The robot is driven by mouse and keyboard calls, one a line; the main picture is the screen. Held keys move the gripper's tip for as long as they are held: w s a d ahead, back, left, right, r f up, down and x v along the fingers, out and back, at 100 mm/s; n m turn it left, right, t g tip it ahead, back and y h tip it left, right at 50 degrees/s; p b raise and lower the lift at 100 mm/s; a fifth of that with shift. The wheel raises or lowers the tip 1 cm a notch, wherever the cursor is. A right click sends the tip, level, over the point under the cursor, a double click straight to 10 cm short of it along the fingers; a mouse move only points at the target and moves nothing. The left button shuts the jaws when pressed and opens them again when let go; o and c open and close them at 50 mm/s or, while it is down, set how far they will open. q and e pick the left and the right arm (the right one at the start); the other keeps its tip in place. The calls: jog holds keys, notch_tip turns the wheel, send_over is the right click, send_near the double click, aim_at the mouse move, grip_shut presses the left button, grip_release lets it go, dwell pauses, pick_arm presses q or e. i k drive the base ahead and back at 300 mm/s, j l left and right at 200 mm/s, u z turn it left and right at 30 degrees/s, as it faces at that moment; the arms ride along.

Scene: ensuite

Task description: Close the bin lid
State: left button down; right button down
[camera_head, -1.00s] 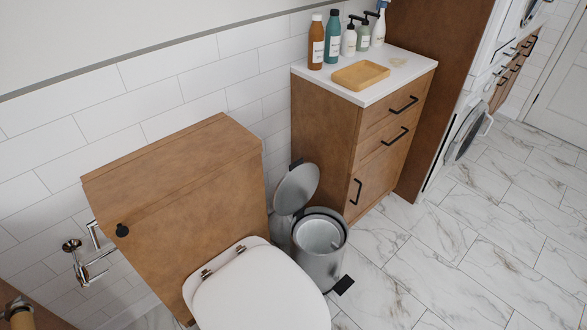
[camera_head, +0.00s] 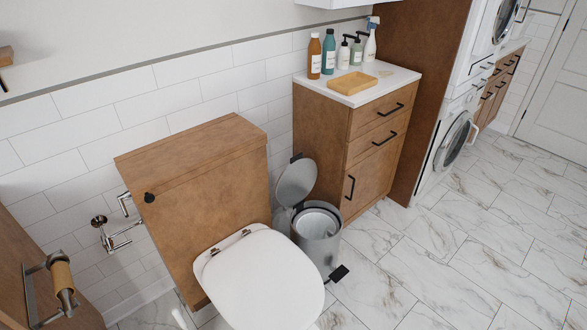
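A silver pedal bin (camera_head: 318,243) stands on the marble floor between the toilet and the wooden cabinet. Its round grey lid (camera_head: 297,181) is open, tilted up and back toward the wall. The bin's inner bucket (camera_head: 317,222) shows through the open top and looks empty. A black pedal (camera_head: 339,273) sticks out at the bin's front, near the floor. Neither of my grippers is in view.
The white toilet (camera_head: 262,282) with its wooden cistern box (camera_head: 200,185) stands close left of the bin. The wooden cabinet (camera_head: 349,140) stands behind it, with several bottles and a tan tray (camera_head: 356,82) on top. The floor (camera_head: 430,250) to the right is clear.

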aim_at(295, 182)
jog(key=k+u, duration=0.2)
jog(key=u, duration=0.15)
jog(key=k+u, duration=0.15)
jog(key=u, duration=0.2)
jog(key=k+j+u, duration=0.2)
jog(key=u, duration=0.2)
jog(key=i+l+u, duration=0.15)
jog(key=l, duration=0.25)
jog(key=i+l+u, duration=0.15)
jog(key=l, duration=0.3)
jog(key=l+u, duration=0.15)
jog(key=l, duration=0.3)
jog(key=i+l+u, duration=0.15)
jog(key=l, duration=0.3)
